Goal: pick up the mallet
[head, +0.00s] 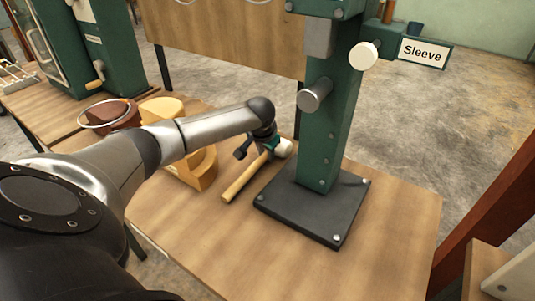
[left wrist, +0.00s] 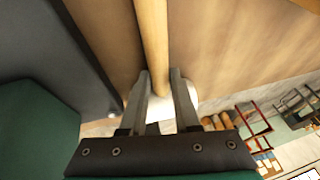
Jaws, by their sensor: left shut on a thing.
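The mallet has a light wooden handle (head: 243,180) and a pale head (head: 284,148). It is on or just above the wooden table, left of the green press stand; I cannot tell whether it touches the table. My left gripper (head: 268,148) is shut on the handle close to the head. In the left wrist view the handle (left wrist: 152,35) runs between the two fingers (left wrist: 160,74), and part of the pale head (left wrist: 160,110) shows behind them. My right gripper is not in view.
The green stand (head: 335,130) on its dark base plate (head: 312,208) stands just right of the mallet. Yellow wooden blocks (head: 203,170) and a brown drum shell with a ring (head: 112,114) are to the left. The front of the table (head: 240,245) is clear. A "Sleeve" sign (head: 423,52) hangs upper right.

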